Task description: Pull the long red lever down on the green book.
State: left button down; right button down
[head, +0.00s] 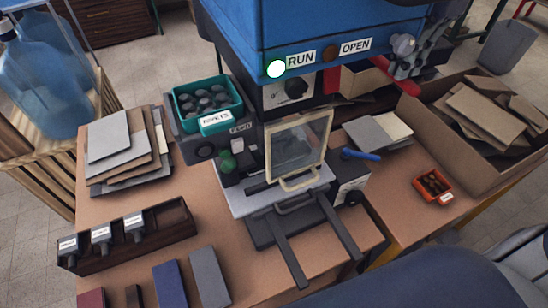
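The blue press (300,32) stands at the top middle with a lit RUN lamp. A red piece (408,87) shows below a grey knob at its right side; it may be part of the long red lever, which I cannot make out whole. A dark ridged shape (422,54) is close beside that knob. It may be my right gripper, but its fingers and hold cannot be told. My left gripper is not in view. I see no green book; the press's framed window (299,146) is over a grey bed (240,200).
A teal bin (214,123) of dark pieces and a stack of boards (110,142) are at left. A dark rack (180,222) and several covers (208,276) are in front. An orange tray (447,198) and a cardboard box (420,122) are at right.

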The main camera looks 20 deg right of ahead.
aim_at(393, 80)
jog(key=shift+w+f, duration=0.1)
jog(key=shift+f, duration=0.05)
jog(key=shift+w+f+b, duration=0.15)
jog(key=shift+f+b, duration=1.35)
jog(key=shift+w+f, duration=0.1)
notch_tip(393, 80, down, 2)
jog(key=shift+f+b, duration=0.1)
jog(key=shift+b, duration=1.1)
jog(key=shift+w+f, duration=0.2)
jog(key=shift+w, duration=0.15)
jog(key=shift+a, duration=0.1)
